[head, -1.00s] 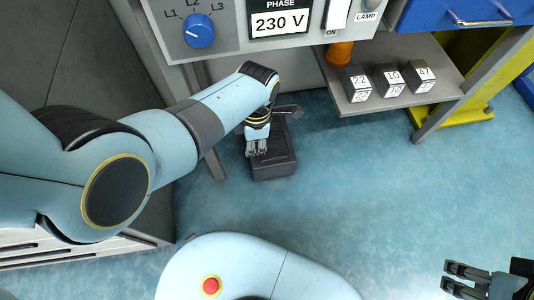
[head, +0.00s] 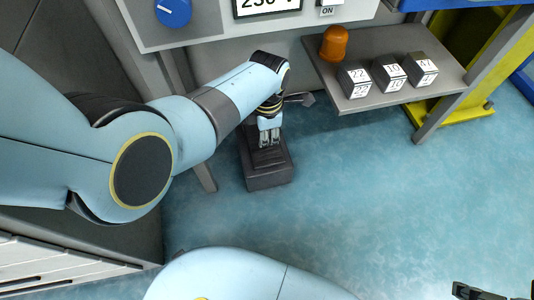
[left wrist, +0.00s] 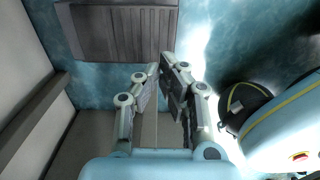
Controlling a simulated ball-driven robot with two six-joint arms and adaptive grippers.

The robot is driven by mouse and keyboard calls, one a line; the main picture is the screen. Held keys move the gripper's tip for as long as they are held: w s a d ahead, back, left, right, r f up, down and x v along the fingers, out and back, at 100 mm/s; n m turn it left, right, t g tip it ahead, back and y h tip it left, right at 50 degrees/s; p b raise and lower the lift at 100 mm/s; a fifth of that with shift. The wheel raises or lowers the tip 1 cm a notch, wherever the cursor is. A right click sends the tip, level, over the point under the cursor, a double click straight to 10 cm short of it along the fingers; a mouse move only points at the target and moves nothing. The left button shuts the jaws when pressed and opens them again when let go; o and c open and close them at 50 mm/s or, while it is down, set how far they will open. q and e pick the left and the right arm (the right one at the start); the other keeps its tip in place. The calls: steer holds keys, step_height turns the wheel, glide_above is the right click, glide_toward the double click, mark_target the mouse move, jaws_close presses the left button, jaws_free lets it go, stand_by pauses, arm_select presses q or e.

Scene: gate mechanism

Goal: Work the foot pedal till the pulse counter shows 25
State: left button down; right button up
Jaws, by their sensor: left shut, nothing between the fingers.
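The foot pedal (head: 268,178) is a dark box on the blue floor below the cabinet. My left gripper (head: 270,140) is directly in front of it in the head view and covers part of its top; whether it touches cannot be told. In the left wrist view the pedal's ridged dark plate (left wrist: 118,30) lies beyond the tips of my left gripper (left wrist: 158,72), which is shut and empty. My right gripper (head: 490,291) is cut off at the bottom right corner, so its fingers cannot be judged.
The cabinet panel (head: 190,22) carries a blue knob (head: 173,10) and a cut-off voltage display (head: 268,6). A grey shelf (head: 335,88) holds an orange lamp (head: 334,42) and several numbered blocks (head: 388,74). A grey leg stands left of the pedal. Floor to the right is clear.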

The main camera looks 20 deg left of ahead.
arm_select(q)
steer(key=b, duration=0.2)
glide_above(266, 158)
steer(key=f, duration=0.4)
steer(key=shift+s+d+f, duration=0.15)
steer(key=shift+s+f, duration=0.05)
steer(key=shift+f, duration=0.2)
step_height(266, 158, down, 2)
steer(key=shift+w+f+b, duration=0.1)
steer(key=shift+f+b, duration=0.05)
steer(key=shift+b, duration=0.9)
steer(key=shift+f+b, duration=0.3)
steer(key=shift+f, duration=0.15)
steer(key=shift+w+f, duration=0.1)
steer(key=shift+f, duration=0.1)
arm_select(e)
steer(key=w+f+t, duration=0.3)
steer(key=f+t, duration=0.2)
steer(key=shift+w+a+f+t, duration=0.2)
steer(key=shift+a+f+t, duration=0.05)
steer(key=shift+a+t, duration=0.1)
